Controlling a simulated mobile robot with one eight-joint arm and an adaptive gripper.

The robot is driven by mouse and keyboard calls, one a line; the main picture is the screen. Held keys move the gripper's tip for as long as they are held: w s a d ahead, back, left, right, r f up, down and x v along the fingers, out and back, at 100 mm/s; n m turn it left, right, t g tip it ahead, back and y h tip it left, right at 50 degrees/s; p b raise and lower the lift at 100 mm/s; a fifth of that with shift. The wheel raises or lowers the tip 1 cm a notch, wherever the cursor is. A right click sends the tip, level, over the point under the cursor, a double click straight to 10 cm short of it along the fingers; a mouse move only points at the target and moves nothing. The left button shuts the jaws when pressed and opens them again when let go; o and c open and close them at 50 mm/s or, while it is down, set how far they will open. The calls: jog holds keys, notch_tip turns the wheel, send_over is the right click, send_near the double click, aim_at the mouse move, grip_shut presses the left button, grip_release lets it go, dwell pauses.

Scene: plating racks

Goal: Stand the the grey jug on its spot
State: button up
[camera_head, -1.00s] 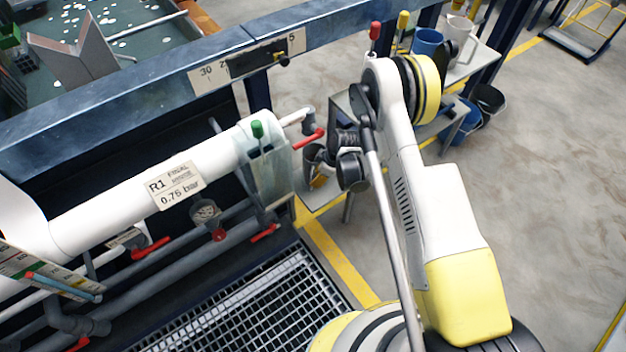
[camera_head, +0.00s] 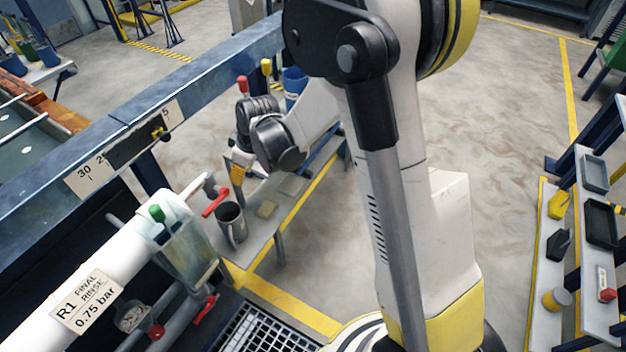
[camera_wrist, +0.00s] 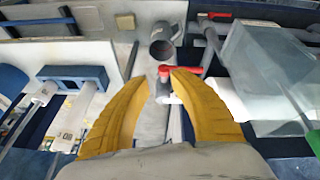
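A dark grey open-topped vessel, which looks like the grey jug (camera_head: 231,224), stands upright on the near end of the low grey bench (camera_head: 262,232). In the wrist view a grey vessel (camera_wrist: 163,50) shows its dark round mouth beyond my fingertips, just above a red valve handle. My gripper (camera_head: 238,172) is above the bench, behind the jug in the head view and apart from it. Its yellow fingers (camera_wrist: 163,80) are spread with nothing held between them. I cannot tell which mark is the jug's spot.
A red valve handle (camera_head: 215,202) and the white rinse pipe (camera_head: 110,275) lie close left of the jug. A beige block (camera_head: 267,209) lies on the bench. A blue vessel (camera_head: 294,84) stands farther back. Racks with trays (camera_head: 600,225) stand at the right; the floor between is open.

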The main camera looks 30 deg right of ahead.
jog(key=s+d+r+m, duration=0.25)
jog(key=s+r, duration=0.25)
jog(key=r, duration=0.4)
jog(key=s+d+r+m+t, duration=0.1)
jog(key=s+d+r+m, duration=0.1)
jog(key=s, duration=0.4)
jog(key=s+d+r+m+t+h, duration=0.1)
jog(key=s+d+r+m, duration=0.1)
jog(key=s, duration=0.5)
jog(key=s+d+r+m+t+h, duration=0.1)
jog(key=s+d+r+m, duration=0.1)
jog(key=s, duration=0.4)
notch_tip(320, 180, up, 2)
jog(key=shift+s+d+r+m, duration=0.25)
jog(key=shift+d+m, duration=0.1)
jog(key=shift+d, duration=0.1)
